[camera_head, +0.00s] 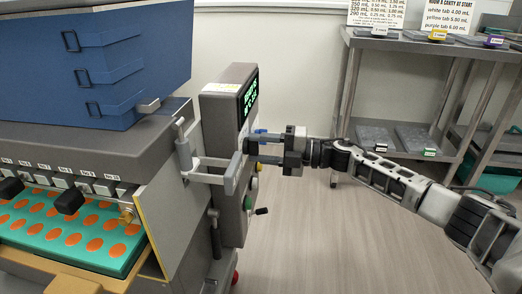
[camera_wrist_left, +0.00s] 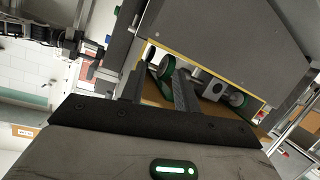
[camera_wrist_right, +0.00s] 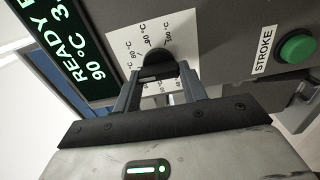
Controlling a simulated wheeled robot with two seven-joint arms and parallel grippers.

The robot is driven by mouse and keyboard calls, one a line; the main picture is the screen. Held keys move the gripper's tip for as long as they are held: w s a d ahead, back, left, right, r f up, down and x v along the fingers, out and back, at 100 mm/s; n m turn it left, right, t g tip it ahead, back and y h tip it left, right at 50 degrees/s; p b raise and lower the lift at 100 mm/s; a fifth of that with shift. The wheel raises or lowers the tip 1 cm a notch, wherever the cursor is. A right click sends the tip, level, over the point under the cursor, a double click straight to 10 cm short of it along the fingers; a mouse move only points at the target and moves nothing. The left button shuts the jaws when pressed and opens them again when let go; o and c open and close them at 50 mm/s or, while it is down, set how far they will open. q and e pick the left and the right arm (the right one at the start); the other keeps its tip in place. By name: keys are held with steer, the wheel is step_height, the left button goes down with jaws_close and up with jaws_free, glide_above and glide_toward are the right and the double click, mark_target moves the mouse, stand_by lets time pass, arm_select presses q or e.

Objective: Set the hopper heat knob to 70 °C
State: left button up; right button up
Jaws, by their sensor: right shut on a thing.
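The hopper heat knob (camera_wrist_right: 158,60) is a dark round knob on a white dial plate (camera_wrist_right: 122,42) with °C marks in the right wrist view. My right gripper (camera_wrist_right: 157,75) is shut on it, one finger on each side. The fingers hide the lower part of the dial, and I cannot tell the knob's exact pointing. The display (camera_wrist_right: 75,45) beside it reads READY and 90 °C. In the head view my right gripper (camera_head: 258,148) reaches the control panel's face from the right. My left gripper (camera_wrist_left: 160,92) is open and empty in the left wrist view, near the machine's side.
The control box (camera_head: 228,90) stands at the machine's right side. A green STROKE button (camera_wrist_right: 298,47) sits right of the dial. A grey bracket handle (camera_head: 205,165) sticks out near the box. A metal shelf rack (camera_head: 430,55) stands at the back right; the floor between is clear.

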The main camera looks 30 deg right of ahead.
arm_select(q)
steer(key=shift+w, duration=0.1)
stand_by(0.4)
arm_select(e)
steer(key=o, duration=1)
steer(key=shift+s, duration=0.1)
arm_select(q)
steer(key=shift+w+a+f+g+y+p, duration=0.1)
steer(key=shift+a+f+g+y+p, duration=0.1)
steer(key=shift+f+p, duration=0.2)
steer(key=shift+a+f+g+y+p, duration=0.1)
steer(key=shift+f+g+p, duration=0.15)
steer(key=shift+p, duration=0.25)
arm_select(e)
steer(key=v, duration=1.6)
arm_select(q)
steer(key=shift+r, duration=0.15)
